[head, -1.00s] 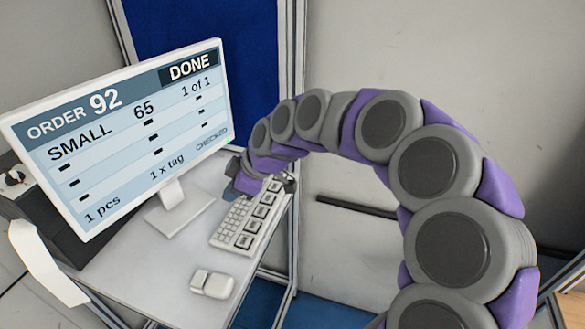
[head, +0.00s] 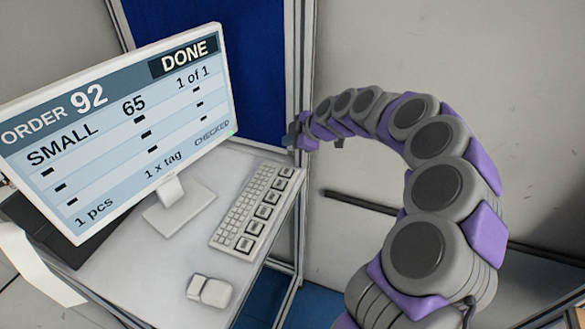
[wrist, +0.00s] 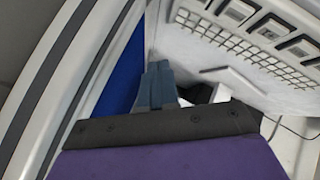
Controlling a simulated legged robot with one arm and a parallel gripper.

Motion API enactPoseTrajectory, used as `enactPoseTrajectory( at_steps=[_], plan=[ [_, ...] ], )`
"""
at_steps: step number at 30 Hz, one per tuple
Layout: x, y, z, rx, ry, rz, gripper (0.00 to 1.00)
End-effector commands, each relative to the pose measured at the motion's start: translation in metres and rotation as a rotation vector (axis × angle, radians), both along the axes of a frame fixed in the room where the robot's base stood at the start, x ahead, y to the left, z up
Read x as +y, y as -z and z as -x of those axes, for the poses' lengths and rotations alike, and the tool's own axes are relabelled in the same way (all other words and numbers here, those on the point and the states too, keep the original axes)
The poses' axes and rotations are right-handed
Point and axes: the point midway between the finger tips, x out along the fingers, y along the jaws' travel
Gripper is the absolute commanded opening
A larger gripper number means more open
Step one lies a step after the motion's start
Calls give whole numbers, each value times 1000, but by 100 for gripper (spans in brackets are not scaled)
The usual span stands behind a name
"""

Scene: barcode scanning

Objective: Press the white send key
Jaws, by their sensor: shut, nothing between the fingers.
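The white keyboard (head: 243,208) lies on the desk right of the monitor. A row of large white keys with dark frames runs along its right side. Their labels are too small to read, so I cannot tell which is the send key. The large keys (wrist: 268,27) also show at the top right of the wrist view. My gripper (head: 294,137) is up beyond the keyboard's far end, apart from the keys. In the wrist view its fingers (wrist: 158,72) are together and empty, pointing away from the keys.
The monitor (head: 120,130) reads order 92, small 65, done, 1 of 1, checked. A white mouse (head: 209,291) lies at the desk's near edge. The desk (head: 150,270) has bare room around the monitor stand. A metal frame post (head: 300,220) stands beside the desk's right edge.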

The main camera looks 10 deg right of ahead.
Motion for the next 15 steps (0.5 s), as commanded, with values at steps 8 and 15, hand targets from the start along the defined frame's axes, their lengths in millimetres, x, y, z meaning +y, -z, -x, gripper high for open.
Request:
enactPoseTrajectory(
  at_steps=[8,15],
  plan=[
    [3,1,-1,-1,-1,5,0],
    [-1,6,-1,0,-1,2,0]
  ],
)
